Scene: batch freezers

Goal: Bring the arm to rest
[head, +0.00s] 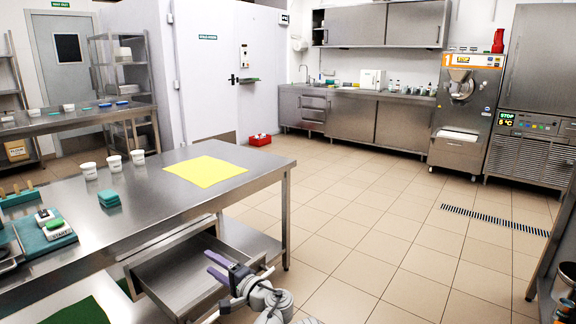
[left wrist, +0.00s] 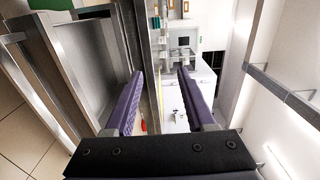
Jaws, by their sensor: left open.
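My left gripper (head: 222,268) is at the bottom of the head view, in front of the open drawer (head: 183,285) under the steel table (head: 160,188). Its purple-padded fingers are apart. In the left wrist view the left gripper (left wrist: 160,90) also shows with both fingers spread and nothing between them. The drawer is pulled out and its visible inside looks empty. I cannot tell from the views whether the fingers touch the drawer's edge. My right gripper is not in view.
On the table are a yellow sheet (head: 204,171), several white cups (head: 114,163), a teal sponge stack (head: 109,198) and a teal tray (head: 40,240) at left. Tiled floor (head: 370,220) is clear to the right. A batch freezer (head: 468,110) stands at the back right.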

